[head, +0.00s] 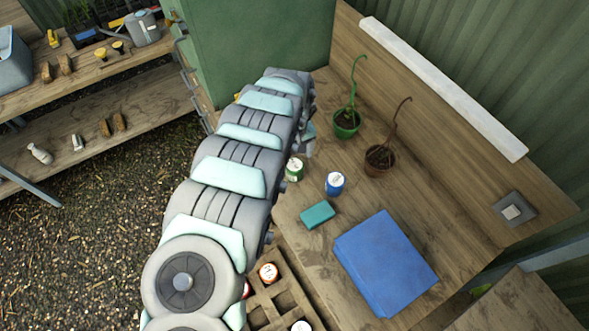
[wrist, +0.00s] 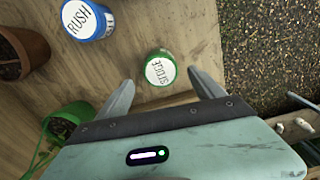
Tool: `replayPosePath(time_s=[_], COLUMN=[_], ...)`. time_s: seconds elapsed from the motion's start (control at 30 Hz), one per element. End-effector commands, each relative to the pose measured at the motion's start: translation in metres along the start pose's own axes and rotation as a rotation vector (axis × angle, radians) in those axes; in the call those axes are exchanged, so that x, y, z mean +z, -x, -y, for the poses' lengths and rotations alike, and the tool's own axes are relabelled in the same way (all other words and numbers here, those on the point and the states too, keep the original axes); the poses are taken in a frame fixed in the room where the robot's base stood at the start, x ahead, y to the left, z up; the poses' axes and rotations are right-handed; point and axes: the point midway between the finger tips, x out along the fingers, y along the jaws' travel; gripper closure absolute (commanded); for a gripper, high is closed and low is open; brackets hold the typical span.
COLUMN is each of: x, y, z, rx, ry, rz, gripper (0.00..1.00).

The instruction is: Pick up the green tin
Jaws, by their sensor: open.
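The green tin (wrist: 160,70) has a white lid lettered SEDGE and stands on the wooden bench. In the wrist view it lies just ahead of my gripper (wrist: 163,88), roughly centred between the two open fingers and a little beyond their tips. The fingers do not visibly touch it. In the head view the green tin (head: 294,169) shows beside my arm, which partly covers it. My gripper is mostly hidden behind the arm there.
A blue tin (head: 335,183) lettered RUSH stands close by. Potted plants in a green pot (head: 346,124) and a brown pot (head: 379,160) stand behind. A teal block (head: 317,215), a blue box (head: 385,263) and a divided wooden tray (head: 284,302) are nearer. A green cabinet (head: 255,45) is at the back.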

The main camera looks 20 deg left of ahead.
Motion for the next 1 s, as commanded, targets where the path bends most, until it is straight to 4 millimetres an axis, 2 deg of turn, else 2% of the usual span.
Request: replayPosePath(time_s=[0.23,0.6,1.0], x=[0.0,0.005,0.004], y=[-0.011,-0.051,-0.058], z=[0.0,0.002,0.003], rx=[0.002,0.003,0.0], ry=[0.001,0.001,0.001], rz=[-0.002,0.0,-0.003], gripper=[0.23,0.23,0.23])
